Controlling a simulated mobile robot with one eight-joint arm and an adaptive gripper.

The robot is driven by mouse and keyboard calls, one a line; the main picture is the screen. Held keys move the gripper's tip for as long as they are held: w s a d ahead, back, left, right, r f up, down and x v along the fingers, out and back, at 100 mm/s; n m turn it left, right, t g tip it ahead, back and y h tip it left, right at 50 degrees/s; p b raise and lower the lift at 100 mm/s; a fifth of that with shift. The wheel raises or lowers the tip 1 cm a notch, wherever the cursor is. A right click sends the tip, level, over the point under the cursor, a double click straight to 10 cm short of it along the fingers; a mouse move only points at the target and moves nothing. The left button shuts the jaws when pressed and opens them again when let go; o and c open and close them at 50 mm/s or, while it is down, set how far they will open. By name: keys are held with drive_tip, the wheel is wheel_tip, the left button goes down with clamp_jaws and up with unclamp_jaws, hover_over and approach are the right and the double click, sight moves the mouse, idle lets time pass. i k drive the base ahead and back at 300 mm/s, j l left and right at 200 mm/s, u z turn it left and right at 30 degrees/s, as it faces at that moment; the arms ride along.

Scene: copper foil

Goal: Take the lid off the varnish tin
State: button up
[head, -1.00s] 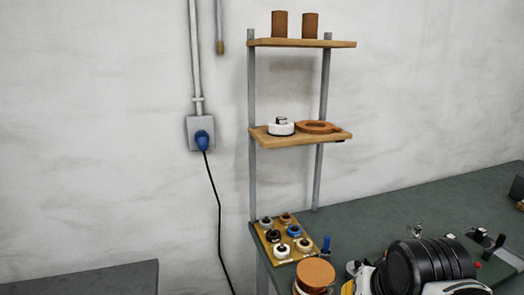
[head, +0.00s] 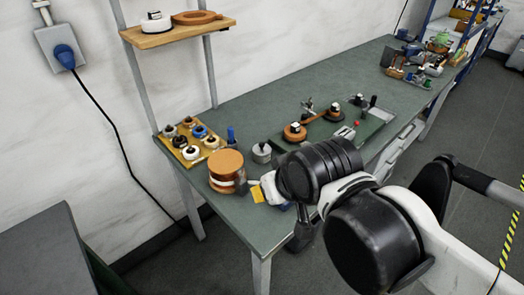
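A small grey tin (head: 261,155) with a knob on top stands on the green bench in the head view. It may be the varnish tin, but no label is readable. A larger round stack (head: 226,163) with an orange-brown top and a pale band stands just left of it. My gripper (head: 264,191) is mostly hidden behind my own black and white arm, near the bench's front edge. A white and yellow part of it shows just below and right of the stack. I cannot see its fingertips or anything held.
A wooden board (head: 188,143) with several small knobbed pieces lies at the bench's left end, beside a blue upright piece (head: 231,136). A green panel (head: 340,128) with fittings lies behind my arm. A shelf (head: 180,33) stands above. The bench's middle back is clear.

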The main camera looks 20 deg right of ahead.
sight(261, 149)
drive_tip(key=i+l+u, duration=0.15)
drive_tip(key=l, duration=0.2)
drive_tip(key=i+l+u, duration=0.15)
drive_tip(key=l, duration=0.25)
drive_tip(key=i+l+u, duration=0.15)
drive_tip(key=l, duration=0.25)
drive_tip(key=i+l+u, duration=0.15)
drive_tip(key=l, duration=0.25)
